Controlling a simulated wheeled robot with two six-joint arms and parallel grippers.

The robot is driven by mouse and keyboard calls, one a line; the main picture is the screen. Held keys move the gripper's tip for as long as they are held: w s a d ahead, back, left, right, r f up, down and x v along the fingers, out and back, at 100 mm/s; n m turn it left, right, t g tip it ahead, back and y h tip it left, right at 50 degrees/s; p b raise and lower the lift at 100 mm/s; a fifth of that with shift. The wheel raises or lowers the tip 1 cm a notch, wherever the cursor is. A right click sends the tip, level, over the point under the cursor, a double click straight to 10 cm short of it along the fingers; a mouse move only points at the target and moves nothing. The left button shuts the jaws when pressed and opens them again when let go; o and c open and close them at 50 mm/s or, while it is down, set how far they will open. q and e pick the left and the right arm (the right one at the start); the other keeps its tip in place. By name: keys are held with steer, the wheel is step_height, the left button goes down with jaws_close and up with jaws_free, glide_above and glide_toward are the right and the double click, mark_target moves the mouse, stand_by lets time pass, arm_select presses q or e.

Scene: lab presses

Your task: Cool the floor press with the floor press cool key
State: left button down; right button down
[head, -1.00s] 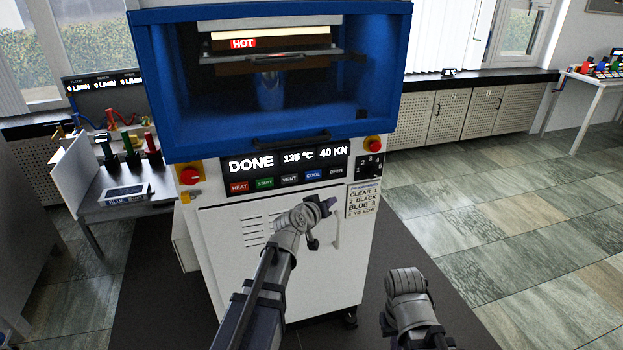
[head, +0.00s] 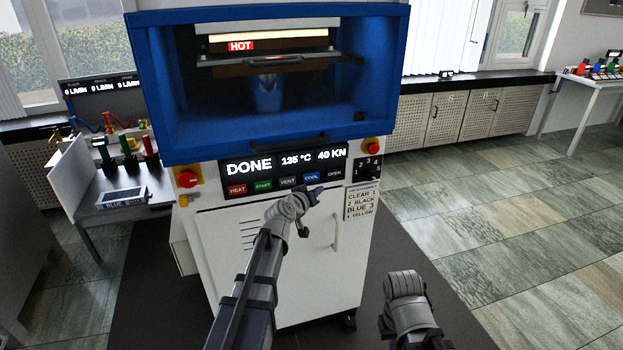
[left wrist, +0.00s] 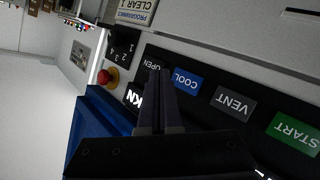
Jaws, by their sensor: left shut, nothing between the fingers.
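The floor press (head: 270,240) stands ahead, a white cabinet with a blue upper chamber. Its display (head: 285,160) reads DONE, 135 °C, 40 KN, and a red HOT tag (head: 241,46) shows by the platens. The blue COOL key (head: 312,177) sits between VENT and OPEN; it also shows in the left wrist view (left wrist: 187,81). My left gripper (head: 318,192) is shut and empty just below the COOL key. In the left wrist view its fingertips (left wrist: 160,75) overlap the panel between COOL and OPEN; contact cannot be told. My right arm's gripper fingers are hidden.
Red knobs (head: 188,180) and (head: 372,145) flank the key panel. A numbered dial (head: 368,169) and a label card (head: 362,201) are at its right. A side table (head: 120,187) with coloured valves stands at left. The tiled floor at right is clear.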

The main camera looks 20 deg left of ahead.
mark_target(316, 178)
arm_select(q)
steer(key=shift+w+a, duration=0.65)
steer(key=shift+w, duration=0.3)
steer(key=shift+w+a, duration=0.6)
steer(key=shift+w, duration=0.3)
steer(key=shift+w+a, duration=0.1)
steer(key=shift+w, duration=0.05)
stand_by(0.7)
steer(key=shift+w+a, duration=0.15)
steer(key=shift+w, duration=0.05)
steer(key=shift+w+a, duration=0.25)
steer(key=shift+w, duration=0.1)
stand_by(0.8)
steer(key=shift+s, duration=0.1)
steer(key=shift+s+d, duration=0.5)
steer(key=shift+s, duration=0.1)
steer(key=shift+s, duration=0.1)
steer(key=s+d, duration=0.1)
steer(key=s, duration=0.1)
steer(key=s+d, duration=0.1)
steer(key=s, duration=0.1)
steer(key=shift+d, duration=0.4)
